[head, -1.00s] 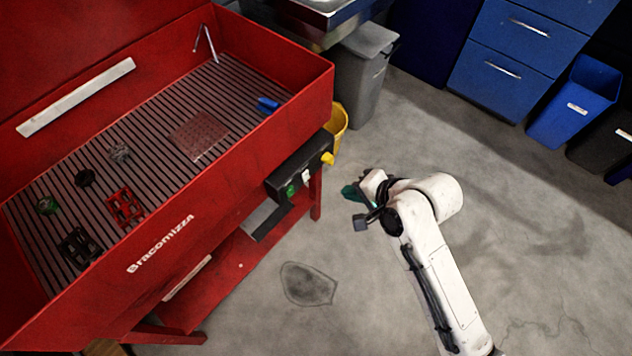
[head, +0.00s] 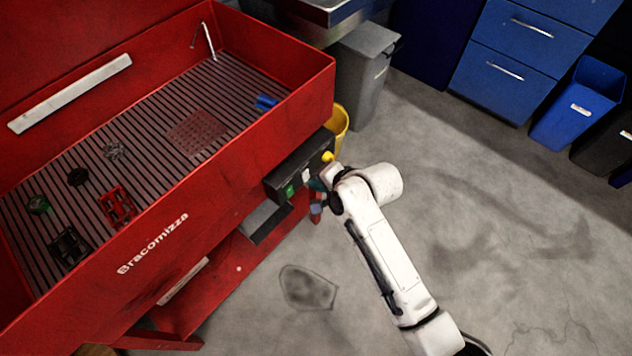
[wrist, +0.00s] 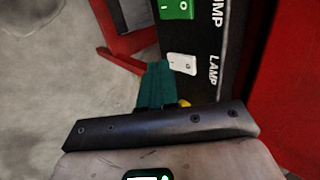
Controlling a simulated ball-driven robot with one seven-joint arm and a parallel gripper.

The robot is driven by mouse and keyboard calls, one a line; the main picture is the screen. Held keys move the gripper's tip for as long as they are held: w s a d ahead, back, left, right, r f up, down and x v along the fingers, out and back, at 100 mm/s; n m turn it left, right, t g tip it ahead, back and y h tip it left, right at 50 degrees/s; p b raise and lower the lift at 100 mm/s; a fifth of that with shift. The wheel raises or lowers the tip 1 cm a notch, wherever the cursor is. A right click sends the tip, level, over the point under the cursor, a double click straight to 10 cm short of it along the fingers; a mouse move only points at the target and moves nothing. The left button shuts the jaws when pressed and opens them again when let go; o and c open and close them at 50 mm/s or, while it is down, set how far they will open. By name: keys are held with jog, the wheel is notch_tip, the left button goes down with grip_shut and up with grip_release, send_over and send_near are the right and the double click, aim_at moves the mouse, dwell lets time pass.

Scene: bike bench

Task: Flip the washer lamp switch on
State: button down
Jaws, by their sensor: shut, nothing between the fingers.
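The white lamp switch (wrist: 182,64) sits on a black control box beside the word LAMP in the wrist view. It also shows small in the head view (head: 306,176). Which way its rocker is tipped is too small to tell. My gripper (wrist: 154,84) has its teal fingers shut and empty. The fingertips are beside the switch, just to its lower left in the wrist view; I cannot tell whether they touch it. In the head view my gripper (head: 317,184) is close to the box front, partly hidden by my wrist.
A green pump switch (wrist: 177,8) is on the same black box (head: 285,173). A yellow knob (head: 327,156) is at the box's right end, mostly hidden in the wrist view. The red washer (head: 230,140) stands behind. The floor (head: 500,210) to the right is clear.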

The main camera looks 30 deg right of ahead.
jog(key=shift+w+a, duration=0.15)
jog(key=shift+w, duration=0.25)
jog(key=shift+w+a, duration=0.1)
jog(key=shift+w, duration=0.05)
jog(key=shift+p, duration=0.35)
jog(key=shift+r+p, duration=0.8)
jog(key=shift+p, duration=0.15)
